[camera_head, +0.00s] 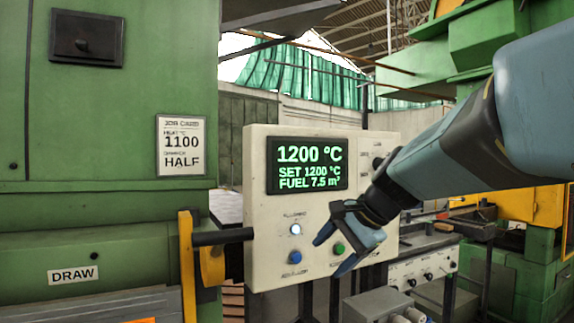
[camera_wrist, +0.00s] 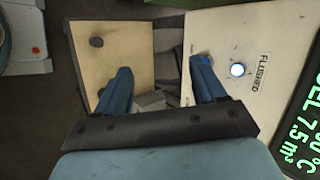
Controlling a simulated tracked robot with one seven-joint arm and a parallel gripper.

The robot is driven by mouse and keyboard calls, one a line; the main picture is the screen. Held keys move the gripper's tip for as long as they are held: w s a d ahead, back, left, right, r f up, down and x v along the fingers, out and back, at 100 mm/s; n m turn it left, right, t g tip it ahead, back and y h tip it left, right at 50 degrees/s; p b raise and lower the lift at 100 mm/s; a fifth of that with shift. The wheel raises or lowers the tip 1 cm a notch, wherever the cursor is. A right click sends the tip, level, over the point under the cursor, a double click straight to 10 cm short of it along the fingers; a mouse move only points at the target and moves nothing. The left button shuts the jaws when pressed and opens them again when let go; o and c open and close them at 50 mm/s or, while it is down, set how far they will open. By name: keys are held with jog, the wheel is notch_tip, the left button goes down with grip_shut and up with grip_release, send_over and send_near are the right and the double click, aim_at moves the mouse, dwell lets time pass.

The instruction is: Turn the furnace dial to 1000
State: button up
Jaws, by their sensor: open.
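The control panel (camera_head: 262,215) is a pale box whose screen (camera_head: 307,165) reads 1200 °C, SET 1200 °C, FUEL 7.5 m³. A dark knob, apparently the dial (camera_head: 377,163), is at the panel's right edge beside small unreadable labels. My arm partly covers that area, so its pointer cannot be read. My gripper (camera_head: 335,250) is open and empty, in front of the panel's lower right, below and left of the knob. In the wrist view its blue fingers (camera_wrist: 162,75) are apart with nothing between them. The dial is not seen there.
A job card (camera_head: 181,146) reads 1100 and HALF. The panel has a lit white lamp (camera_head: 295,229), also in the wrist view (camera_wrist: 237,69), a blue button (camera_head: 295,257) and a green button (camera_head: 339,248) close to my gripper. A black handle (camera_head: 222,237) juts out at the panel's left.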

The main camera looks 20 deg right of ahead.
jog(key=w+d+r+m+t+y, duration=0.1)
jog(key=w+d+r+m+t, duration=0.3)
jog(key=d, duration=0.3)
jog(key=w+d+r+m+t, duration=0.1)
jog(key=w+d+r+m, duration=0.3)
jog(key=d+m, duration=0.25)
jog(key=d+r+m+t+h, duration=0.1)
jog(key=d+r+m+t, duration=0.3)
jog(key=d, duration=0.5)
jog(key=d+r+m+t+h, duration=0.2)
jog(key=d+r+m, duration=0.4)
jog(key=d, duration=0.4)
jog(key=w+a+f, duration=0.1)
jog(key=w+a, duration=0.1)
jog(key=w, duration=1.1)
jog(key=shift+f, duration=0.15)
jog(key=shift+w+a+m, duration=0.1)
jog(key=shift+m, duration=0.15)
jog(key=shift+c, duration=0.3)
jog(key=c, duration=0.9)
jog(key=shift+w+a, duration=0.1)
jog(key=shift+a, duration=0.3)
jog(key=shift+c, duration=0.2)
jog(key=shift+d, duration=0.3)
jog(key=shift+c, duration=0.2)
jog(key=shift+r, duration=0.25)
